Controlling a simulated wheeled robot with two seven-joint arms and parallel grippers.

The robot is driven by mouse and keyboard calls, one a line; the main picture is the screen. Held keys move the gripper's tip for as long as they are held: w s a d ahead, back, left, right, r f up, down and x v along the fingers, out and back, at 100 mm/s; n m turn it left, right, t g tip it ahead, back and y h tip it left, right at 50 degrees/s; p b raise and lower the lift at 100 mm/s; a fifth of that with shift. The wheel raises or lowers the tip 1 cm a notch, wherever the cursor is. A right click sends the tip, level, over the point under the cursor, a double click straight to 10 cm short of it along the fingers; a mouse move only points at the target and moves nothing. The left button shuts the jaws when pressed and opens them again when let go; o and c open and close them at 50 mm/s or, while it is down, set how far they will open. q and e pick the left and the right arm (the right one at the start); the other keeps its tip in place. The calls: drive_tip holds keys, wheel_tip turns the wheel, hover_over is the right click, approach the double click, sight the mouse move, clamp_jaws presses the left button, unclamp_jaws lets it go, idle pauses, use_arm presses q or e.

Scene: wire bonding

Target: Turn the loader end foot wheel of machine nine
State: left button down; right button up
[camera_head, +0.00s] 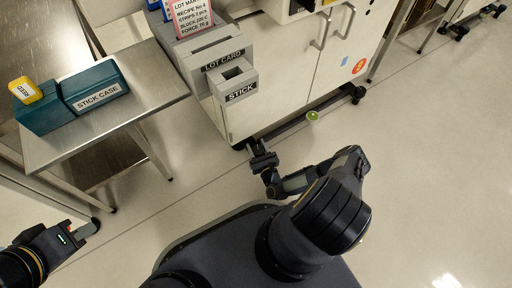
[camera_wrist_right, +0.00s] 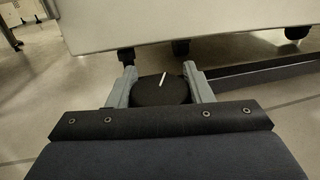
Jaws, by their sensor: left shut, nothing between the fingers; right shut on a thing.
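The machine is a white cabinet (camera_head: 275,85) standing on castors and feet; no number nine is readable on it. Under its lower edge in the right wrist view is a round black foot wheel (camera_wrist_right: 152,92) with a white line on top. My right gripper (camera_wrist_right: 163,86) has its two grey fingers on either side of this wheel and is shut on it. In the head view the right gripper (camera_head: 258,148) is low by the machine's near bottom corner, and the wheel is hard to make out there. My left gripper (camera_head: 88,230) is shut and empty, at the lower left.
A steel table (camera_head: 105,127) on the left bears a teal stick case (camera_head: 95,88) and a yellow-labelled box. Grey holders marked LOT CARD (camera_head: 222,58) and STICK (camera_head: 240,90) stick out from the machine. A dark rail (camera_wrist_right: 265,71) runs along its base.

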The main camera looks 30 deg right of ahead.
drive_tip(key=m+g+h, duration=0.1)
drive_tip(key=m+h, duration=0.1)
drive_tip(key=h, duration=0.2)
drive_tip(key=m+g+h, duration=0.1)
drive_tip(key=m+h, duration=0.2)
drive_tip(key=shift+d+g+h, duration=0.15)
drive_tip(key=shift+g+h, duration=0.25)
drive_tip(key=m+g+h, duration=0.2)
drive_tip(key=h, duration=0.1)
drive_tip(key=m+g+h, duration=0.1)
drive_tip(key=m+g, duration=0.1)
drive_tip(key=shift+s+d+r+h, duration=0.1)
drive_tip(key=shift+s+d+h, duration=0.1)
drive_tip(key=shift+d+h, duration=0.1)
drive_tip(key=shift+s+m+g+h, duration=0.15)
drive_tip(key=shift+m+g+h, duration=0.35)
drive_tip(key=shift+m+g, duration=0.4)
drive_tip(key=shift+d+g, duration=0.15)
drive_tip(key=shift+g, duration=0.25)
drive_tip(key=o, duration=1)
